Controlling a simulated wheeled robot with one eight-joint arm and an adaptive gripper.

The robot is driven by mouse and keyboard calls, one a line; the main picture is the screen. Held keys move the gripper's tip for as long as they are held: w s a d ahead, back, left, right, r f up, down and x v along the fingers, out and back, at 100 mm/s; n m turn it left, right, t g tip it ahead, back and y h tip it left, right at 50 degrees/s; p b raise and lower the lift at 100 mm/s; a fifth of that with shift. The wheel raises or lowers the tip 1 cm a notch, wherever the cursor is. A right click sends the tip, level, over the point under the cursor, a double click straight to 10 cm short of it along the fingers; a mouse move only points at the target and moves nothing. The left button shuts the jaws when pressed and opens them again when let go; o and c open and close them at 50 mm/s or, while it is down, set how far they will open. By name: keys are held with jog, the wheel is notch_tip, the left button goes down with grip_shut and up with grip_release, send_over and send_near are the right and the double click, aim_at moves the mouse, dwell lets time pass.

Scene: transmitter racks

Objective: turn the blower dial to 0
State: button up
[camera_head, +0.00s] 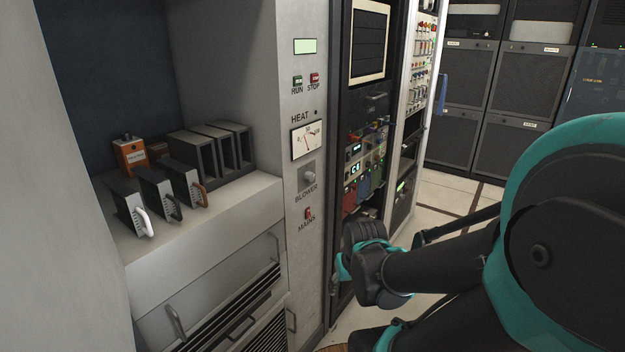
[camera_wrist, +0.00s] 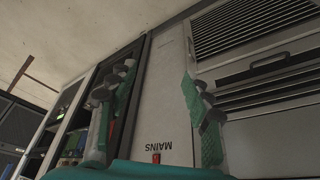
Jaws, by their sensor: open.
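The blower dial (camera_head: 309,173) is a grey knob on the pale control column, just above the BLOWER label. Its pointer setting is too small to read. In the wrist view the dial is not visible. My gripper (camera_wrist: 158,70) shows there with its two green-and-grey fingers spread wide and nothing between them. In the head view my arm's end is to the right of and below the dial, apart from it, and its fingers are mostly hidden by my wrist.
The red MAINS switch (camera_head: 308,213) is below the dial; it also shows in the wrist view (camera_wrist: 156,158). The HEAT meter (camera_head: 307,141) is above. A dark equipment rack (camera_head: 369,90) stands right of the column. A shelf (camera_head: 190,235) with several modules is at left.

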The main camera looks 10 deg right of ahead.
jog(key=w+a+r+m+y, duration=0.1)
jog(key=w+a+m+y, duration=0.25)
jog(key=m, duration=0.25)
jog(key=m+t+y, duration=0.9)
jog(key=m, duration=0.6)
send_near(312, 177)
jog(key=x, duration=0.8)
jog(key=shift+w+a, duration=0.2)
grip_shut()
